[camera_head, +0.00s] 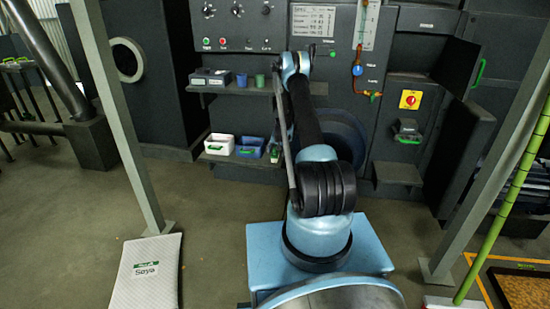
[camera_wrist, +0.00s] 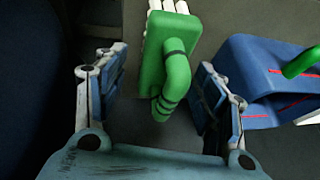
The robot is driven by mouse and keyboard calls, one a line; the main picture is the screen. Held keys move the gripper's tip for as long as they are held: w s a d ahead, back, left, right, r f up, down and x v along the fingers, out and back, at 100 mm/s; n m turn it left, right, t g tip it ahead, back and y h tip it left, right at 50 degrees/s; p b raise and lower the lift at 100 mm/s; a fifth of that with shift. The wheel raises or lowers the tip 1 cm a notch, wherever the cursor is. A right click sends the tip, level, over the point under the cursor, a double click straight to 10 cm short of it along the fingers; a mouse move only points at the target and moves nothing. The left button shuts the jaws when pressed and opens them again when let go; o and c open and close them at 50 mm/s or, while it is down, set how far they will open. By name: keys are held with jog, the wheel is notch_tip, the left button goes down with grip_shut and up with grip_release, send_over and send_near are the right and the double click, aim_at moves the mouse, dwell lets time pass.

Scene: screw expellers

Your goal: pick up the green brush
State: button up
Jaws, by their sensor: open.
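The green brush (camera_wrist: 168,50) is in the middle of the wrist view. It has a green block with pale bristles at the top edge and a thick bent green handle with dark bands. My gripper (camera_wrist: 162,68) is open, one finger on each side of the brush. The brush lies between the fingers with gaps visible on both sides; I cannot tell how far in depth they are from it. In the head view a small green shape (camera_head: 275,153) shows beside the blue bin, partly by my arm; it may be the brush.
A blue bin (camera_wrist: 245,75) with red lines stands close to the right finger, a green handle (camera_wrist: 303,62) rising near it. In the head view a white bin (camera_head: 219,149) stands left of the blue bin on a low shelf. An upper shelf (camera_head: 228,89) holds cups above. A post (camera_head: 115,110) stands left.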

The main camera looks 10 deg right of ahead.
jog(key=shift+x, duration=1.2)
jog(key=c, duration=1.3)
jog(key=shift+o, duration=0.2)
notch_tip(320, 180, up, 10)
jog(key=shift+r, duration=0.1)
jog(key=o, duration=0.5)
jog(key=c, duration=0.3)
